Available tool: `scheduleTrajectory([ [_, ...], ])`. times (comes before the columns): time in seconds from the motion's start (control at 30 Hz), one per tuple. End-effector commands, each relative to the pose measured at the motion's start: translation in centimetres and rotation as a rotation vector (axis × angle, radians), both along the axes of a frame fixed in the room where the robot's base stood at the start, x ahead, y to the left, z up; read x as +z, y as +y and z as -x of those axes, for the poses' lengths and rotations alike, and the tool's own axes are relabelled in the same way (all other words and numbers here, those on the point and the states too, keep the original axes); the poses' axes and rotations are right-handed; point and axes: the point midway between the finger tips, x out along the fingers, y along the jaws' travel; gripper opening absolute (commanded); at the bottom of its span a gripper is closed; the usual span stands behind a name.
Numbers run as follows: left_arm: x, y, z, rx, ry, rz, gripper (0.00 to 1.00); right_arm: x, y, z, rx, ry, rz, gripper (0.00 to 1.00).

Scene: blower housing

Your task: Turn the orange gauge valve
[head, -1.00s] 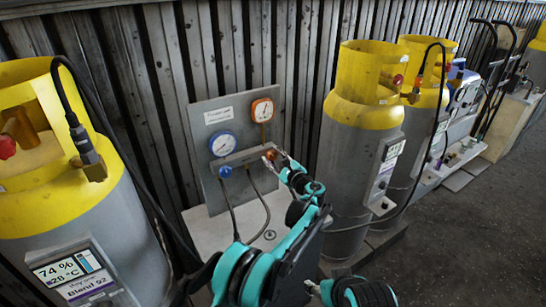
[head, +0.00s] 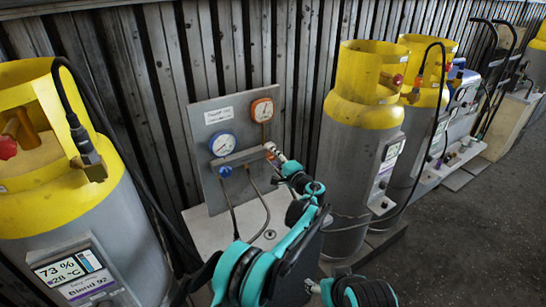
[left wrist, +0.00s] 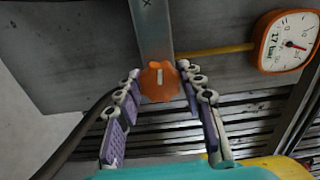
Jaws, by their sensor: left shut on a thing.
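The orange gauge valve (left wrist: 160,80) is a small scalloped knob with a pale mark, on the end of the grey manifold bar. My left gripper (head: 271,152) is shut on the knob, one fingertip at each side of it. The left wrist view shows its purple-padded fingers (left wrist: 160,75) around the knob. In the head view the fingers mostly hide the knob. The orange gauge (head: 262,110) sits above it; in the left wrist view the gauge (left wrist: 289,42) reads about 17 bar. Of my right arm only a teal part shows at the bottom edge; its jaws are not clear.
A blue gauge (head: 222,144) and a blue knob (head: 225,171) are on the same panel (head: 205,120). Black hoses hang below the manifold. Yellow-topped cylinders stand left (head: 105,215) and right (head: 345,160) of it. The floor at right is clear.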

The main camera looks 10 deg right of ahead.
Motion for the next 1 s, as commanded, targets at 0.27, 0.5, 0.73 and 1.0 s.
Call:
scheduleTrajectory([
  [0.27,-0.05,0.05,-0.01,0.001,-0.096,0.208,0.09,0.05,0.00,0.00,0.000,0.000,0.000,0.60],
  [0.5,-0.07,0.04,0.00,0.001,-0.153,0.335,0.09,0.06,0.00,0.00,0.000,0.000,0.000,0.60],
  [0.73,-0.09,0.04,0.00,0.001,-0.181,0.395,0.09,0.07,0.00,0.00,0.000,0.000,0.000,0.60],
  [1.0,-0.11,0.05,0.00,0.002,-0.190,0.414,0.09,0.07,0.00,0.00,0.000,0.000,0.000,0.60],
])
